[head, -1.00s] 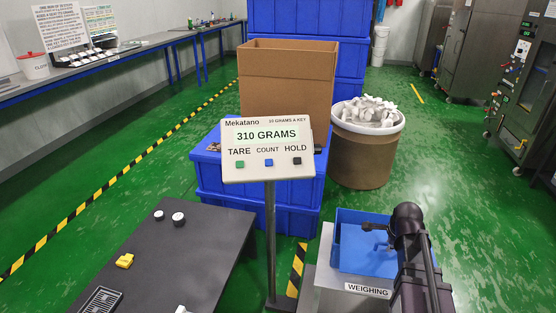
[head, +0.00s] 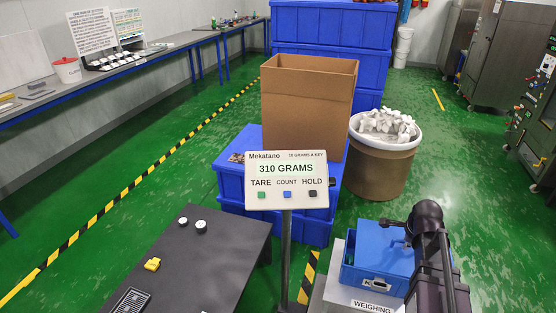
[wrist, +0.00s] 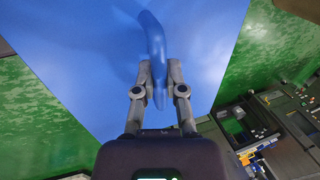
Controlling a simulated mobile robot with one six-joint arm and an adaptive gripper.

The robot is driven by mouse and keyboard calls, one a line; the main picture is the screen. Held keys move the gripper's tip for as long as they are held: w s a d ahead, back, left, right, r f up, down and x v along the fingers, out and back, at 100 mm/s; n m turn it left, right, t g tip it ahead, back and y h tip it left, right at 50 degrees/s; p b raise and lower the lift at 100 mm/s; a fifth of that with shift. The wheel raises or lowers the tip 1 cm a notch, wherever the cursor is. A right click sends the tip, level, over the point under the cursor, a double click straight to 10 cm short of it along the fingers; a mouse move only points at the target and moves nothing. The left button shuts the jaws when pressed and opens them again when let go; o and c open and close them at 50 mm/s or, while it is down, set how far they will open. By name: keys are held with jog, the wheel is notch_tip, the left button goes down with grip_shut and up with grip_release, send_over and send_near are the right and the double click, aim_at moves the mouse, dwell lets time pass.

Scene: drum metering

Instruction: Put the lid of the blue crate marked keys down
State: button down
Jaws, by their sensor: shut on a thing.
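The blue crate (head: 350,276) stands on the weighing platform at the lower right of the head view. Its front label is partly hidden by my arm, and only the start of the word shows. The crate's blue lid (head: 378,236) is over it; a dark gap shows at its left side, and I cannot tell whether it is fully seated. In the wrist view the lid (wrist: 85,45) fills much of the picture. My gripper (wrist: 158,68) is shut on the lid's curved blue handle (wrist: 152,32). In the head view my arm hides the crate's right side.
A scale display (head: 287,180) reading 310 grams stands left of the crate. A dark table (head: 205,265) with small items is at lower left. A cardboard box (head: 308,110) on blue crates and a drum of white parts (head: 383,165) stand behind. Green floor is open at right.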

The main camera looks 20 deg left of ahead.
notch_tip(320, 180, up, 6)
jog(key=p, duration=0.4)
jog(key=shift+p, duration=0.4)
